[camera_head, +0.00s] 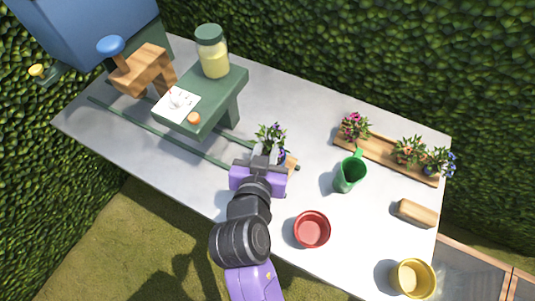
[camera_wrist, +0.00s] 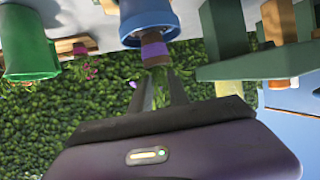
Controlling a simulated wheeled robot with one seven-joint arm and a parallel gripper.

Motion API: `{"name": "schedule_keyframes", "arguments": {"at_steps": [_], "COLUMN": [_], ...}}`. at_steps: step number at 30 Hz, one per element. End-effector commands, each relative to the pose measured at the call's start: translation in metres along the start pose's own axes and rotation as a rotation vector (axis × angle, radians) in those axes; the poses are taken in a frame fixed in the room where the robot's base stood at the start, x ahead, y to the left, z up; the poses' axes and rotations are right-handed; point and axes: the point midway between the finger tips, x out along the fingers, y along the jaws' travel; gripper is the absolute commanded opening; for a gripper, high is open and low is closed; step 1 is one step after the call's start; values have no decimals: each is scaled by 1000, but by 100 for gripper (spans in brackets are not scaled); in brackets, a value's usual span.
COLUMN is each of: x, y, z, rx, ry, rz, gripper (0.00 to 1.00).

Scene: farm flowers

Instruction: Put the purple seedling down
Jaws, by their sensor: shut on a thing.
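My gripper (camera_head: 266,158) is shut on the purple seedling (camera_head: 270,136), over the table's middle in the head view. The seedling has green leaves and small purple flowers. In the wrist view, my gripper's fingers (camera_wrist: 160,82) close around its green stem and leaves. Its brown root plug with a purple band (camera_wrist: 153,50) points away from my gripper, toward the open rim of a blue pot (camera_wrist: 148,20). The plug overlaps the pot's mouth in that view; I cannot tell how deep it is. The pot is hidden behind my gripper in the head view.
A wooden tray (camera_head: 378,153) holds several flowering plants. A green stand (camera_head: 222,98) with a jar (camera_head: 212,55) is at left. Bare table (camera_head: 318,187) lies right of my gripper.

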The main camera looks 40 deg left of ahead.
Motion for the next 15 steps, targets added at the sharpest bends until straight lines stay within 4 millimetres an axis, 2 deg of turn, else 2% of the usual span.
{"name": "schedule_keyframes", "arguments": {"at_steps": [7, 15], "x": [12, 16], "y": [0, 0], "z": [32, 40], "rx": [-3, -1], "ry": [-4, -1], "rz": [-1, -1], "gripper": [0, 0]}}
